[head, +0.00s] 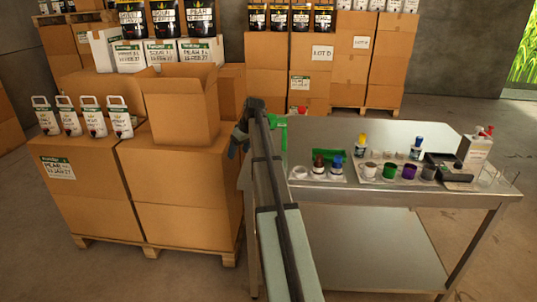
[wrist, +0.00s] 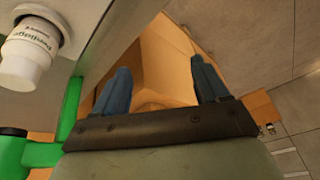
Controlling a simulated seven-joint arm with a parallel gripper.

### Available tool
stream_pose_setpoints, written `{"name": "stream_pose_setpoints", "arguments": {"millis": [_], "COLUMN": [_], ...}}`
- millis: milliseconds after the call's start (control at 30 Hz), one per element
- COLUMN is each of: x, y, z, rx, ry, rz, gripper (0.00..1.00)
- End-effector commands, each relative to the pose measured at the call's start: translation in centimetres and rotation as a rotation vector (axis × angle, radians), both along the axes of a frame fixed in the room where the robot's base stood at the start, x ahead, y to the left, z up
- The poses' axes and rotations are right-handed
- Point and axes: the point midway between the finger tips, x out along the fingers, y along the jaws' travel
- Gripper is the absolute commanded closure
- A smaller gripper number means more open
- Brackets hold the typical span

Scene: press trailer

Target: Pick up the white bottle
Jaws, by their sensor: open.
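In the head view, a white bottle with a blue cap (head: 416,150) and one with a yellow cap (head: 361,147) stand on the metal table (head: 345,130). A larger white bottle with a red top (head: 474,150) stands at its right end. I cannot tell which one the wrist view shows. My gripper (head: 237,143) is left of the table, beside the stacked boxes. In the wrist view its blue-grey fingers (wrist: 160,85) are apart, with nothing between them.
A green holder (wrist: 65,125) is close to my gripper in the wrist view. Dark bottles (head: 328,165) and several small colored pots (head: 390,171) crowd the table. An open carton (head: 183,110) and white pouches (head: 95,118) top the boxes at left. The lower shelf (head: 375,245) looks clear.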

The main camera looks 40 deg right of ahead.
Motion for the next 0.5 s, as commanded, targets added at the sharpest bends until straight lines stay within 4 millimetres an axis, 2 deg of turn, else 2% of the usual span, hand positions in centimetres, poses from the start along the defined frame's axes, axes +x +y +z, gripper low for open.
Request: {"name": "stream_pose_setpoints", "arguments": {"millis": [33,100,200,300,400,500], "x": [-0.9,-2.4,-4.4,-5.8,-6.6,-6.7], "y": [-2.8,-5.7,-8.9,-11.1,-12.2,-12.6], "z": [2.3,4.5,6.7,8.0,8.7,8.4], "rx": [-0.018,-0.038,-0.061,-0.078,-0.087,-0.089], "ry": [-0.016,-0.026,-0.035,-0.038,-0.040,-0.040], "rz": [-0.029,-0.066,-0.112,-0.145,-0.164,-0.171], "gripper": [0.26,0.26,0.26,0.26,0.26,0.26]}}
